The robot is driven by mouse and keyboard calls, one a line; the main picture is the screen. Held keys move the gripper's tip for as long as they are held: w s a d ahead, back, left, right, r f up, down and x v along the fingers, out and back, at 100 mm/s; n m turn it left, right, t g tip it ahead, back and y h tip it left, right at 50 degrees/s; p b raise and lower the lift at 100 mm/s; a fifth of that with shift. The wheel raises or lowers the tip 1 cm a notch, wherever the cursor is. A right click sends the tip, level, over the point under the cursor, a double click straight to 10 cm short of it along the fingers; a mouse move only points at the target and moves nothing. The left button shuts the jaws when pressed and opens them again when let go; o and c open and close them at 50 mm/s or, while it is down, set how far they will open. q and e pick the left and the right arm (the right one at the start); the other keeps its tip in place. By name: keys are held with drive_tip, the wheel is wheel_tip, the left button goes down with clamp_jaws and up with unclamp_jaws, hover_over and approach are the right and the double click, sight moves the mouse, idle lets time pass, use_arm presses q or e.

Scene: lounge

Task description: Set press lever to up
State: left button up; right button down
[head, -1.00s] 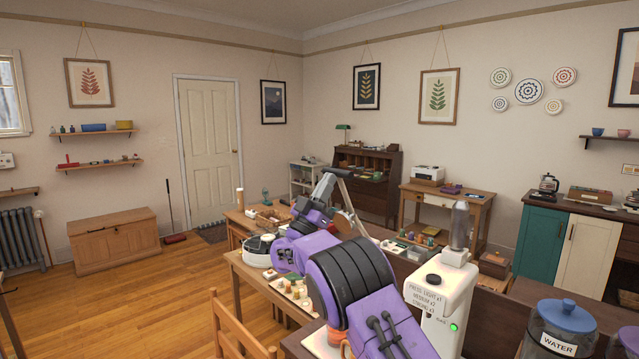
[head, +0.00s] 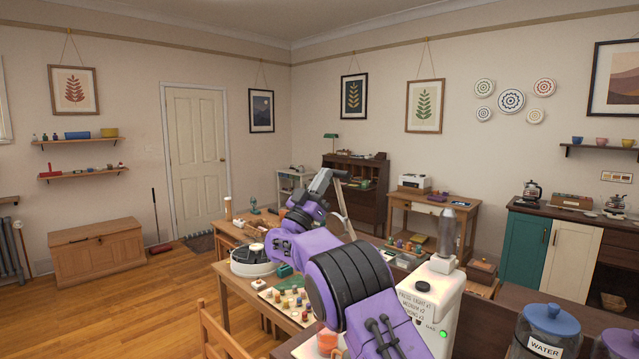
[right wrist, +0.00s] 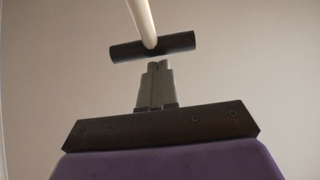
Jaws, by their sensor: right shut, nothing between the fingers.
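The press lever shows in the right wrist view as a pale rod (right wrist: 141,20) ending in a dark cross handle (right wrist: 178,43). In the head view its pale rod (head: 347,215) slopes up beside my right gripper. My right gripper (right wrist: 158,66) is shut and empty, its fingertips just short of the handle in the picture; I cannot tell whether they touch. In the head view the right gripper (head: 326,177) is at the far end of my purple arm. My arm hides the body of the press. My left gripper is not in view.
A white machine (head: 427,300) with printed press counts and a green light stands right of my arm. A blue-lidded WATER jar (head: 545,338) is at the lower right.

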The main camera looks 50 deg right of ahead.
drive_tip(key=a+f+b, duration=0.6)
drive_tip(key=a+f, duration=0.1)
drive_tip(key=a, duration=0.4)
drive_tip(key=shift+b, duration=0.35)
drive_tip(key=shift+w+a, duration=0.1)
drive_tip(key=shift+a, duration=0.05)
